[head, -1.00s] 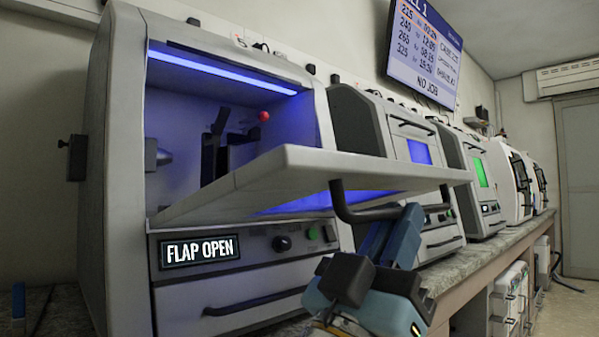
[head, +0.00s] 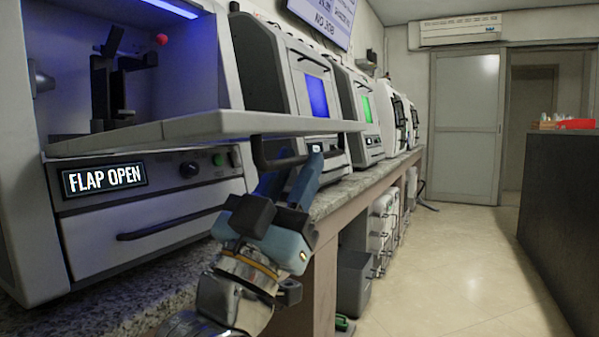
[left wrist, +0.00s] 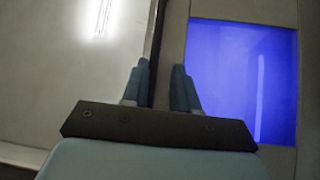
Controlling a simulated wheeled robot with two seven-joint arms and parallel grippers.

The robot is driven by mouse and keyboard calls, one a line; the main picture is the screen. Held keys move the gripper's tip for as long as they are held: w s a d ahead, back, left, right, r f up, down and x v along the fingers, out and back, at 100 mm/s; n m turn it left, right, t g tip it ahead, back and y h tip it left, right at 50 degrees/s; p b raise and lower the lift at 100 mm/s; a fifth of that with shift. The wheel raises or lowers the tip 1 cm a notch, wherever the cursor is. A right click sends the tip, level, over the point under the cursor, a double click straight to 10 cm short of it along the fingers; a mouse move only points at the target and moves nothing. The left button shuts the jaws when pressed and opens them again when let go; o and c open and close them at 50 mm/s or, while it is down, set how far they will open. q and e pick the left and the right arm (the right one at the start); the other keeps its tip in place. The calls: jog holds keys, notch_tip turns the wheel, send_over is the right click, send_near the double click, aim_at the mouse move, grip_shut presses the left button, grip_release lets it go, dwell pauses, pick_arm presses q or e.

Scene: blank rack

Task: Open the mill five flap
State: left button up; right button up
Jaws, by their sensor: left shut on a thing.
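The near mill's white flap (head: 215,126) stands out from its lit chamber, roughly level, and the panel below shows a FLAP OPEN display (head: 104,178). The flap's black bar handle (head: 268,158) hangs at its outer edge. My left gripper (head: 292,172) is shut on this handle. In the left wrist view, the two blue fingertips (left wrist: 161,75) stand on either side of the dark bar (left wrist: 157,45), with a white panel and a blue-lit window behind. The grip itself is partly hidden in the head view. My right gripper is not in view.
A drawer (head: 150,225) is under the display. Several more mills (head: 310,85) line the stone-topped bench (head: 345,197) beyond. Grey boxes (head: 385,220) stand beneath it. A dark counter (head: 560,190) is at the right, with open floor (head: 450,250) between.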

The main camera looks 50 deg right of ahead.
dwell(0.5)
pick_arm(q)
jog(key=b+v, duration=0.2)
jog(key=v, duration=1.1)
jog(key=shift+a+f, duration=0.2)
jog(key=shift+f, duration=0.15)
jog(key=shift+s, duration=0.2)
